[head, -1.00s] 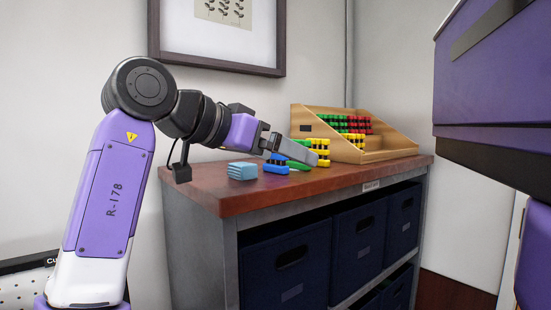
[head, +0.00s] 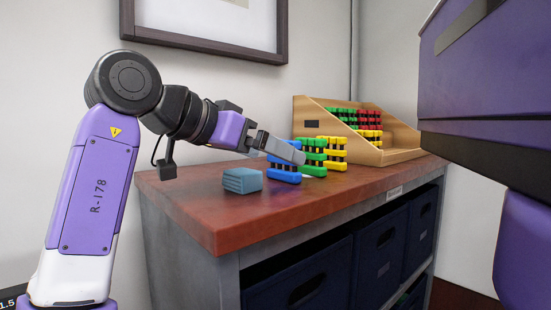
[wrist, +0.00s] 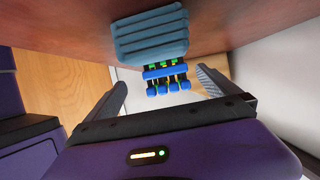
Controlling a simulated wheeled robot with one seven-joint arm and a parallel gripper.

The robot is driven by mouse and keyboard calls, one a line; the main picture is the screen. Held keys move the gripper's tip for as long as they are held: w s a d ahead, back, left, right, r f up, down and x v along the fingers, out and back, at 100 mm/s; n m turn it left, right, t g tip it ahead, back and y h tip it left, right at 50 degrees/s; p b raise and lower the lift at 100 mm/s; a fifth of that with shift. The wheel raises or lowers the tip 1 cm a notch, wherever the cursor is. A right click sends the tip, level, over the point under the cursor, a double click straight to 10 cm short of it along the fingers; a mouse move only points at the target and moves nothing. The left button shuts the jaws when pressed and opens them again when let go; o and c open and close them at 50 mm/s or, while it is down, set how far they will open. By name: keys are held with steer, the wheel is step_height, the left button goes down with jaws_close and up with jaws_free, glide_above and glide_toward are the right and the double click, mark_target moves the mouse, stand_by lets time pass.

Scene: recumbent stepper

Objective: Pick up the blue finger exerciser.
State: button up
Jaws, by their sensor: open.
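The blue finger exerciser (head: 284,176) stands on the brown top of the cabinet, in front of a green one (head: 315,168) and a yellow one (head: 336,160). In the head view my gripper (head: 298,155) reaches over it from the left, and its fingers cover the exerciser's upper part. In the wrist view the blue exerciser (wrist: 167,75) shows between the two spread fingers, with bits of green and yellow behind it. My gripper is open and holds nothing. I cannot tell whether the fingers reach down around the exerciser.
A ribbed blue-grey block (head: 242,180) lies left of the exercisers; it also shows in the wrist view (wrist: 150,38). A wooden rack (head: 395,155) with more exercisers stands behind right. The cabinet top (head: 270,215) is bare in front. A framed picture (head: 205,40) hangs above.

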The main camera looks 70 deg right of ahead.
steer(key=shift+w+d, duration=0.15)
steer(key=shift+d, duration=0.15)
steer(key=shift+d+f, duration=0.1)
steer(key=shift+d, duration=0.2)
steer(key=shift+r+p+x, duration=0.1)
steer(key=shift+p+x, duration=0.2)
steer(key=shift+x, duration=1.5)
steer(key=shift+r+p+x, duration=0.15)
steer(key=shift+p+x, duration=0.1)
steer(key=shift+x, duration=1.55)
steer(key=shift+d, duration=0.15)
steer(key=c, duration=1.5)
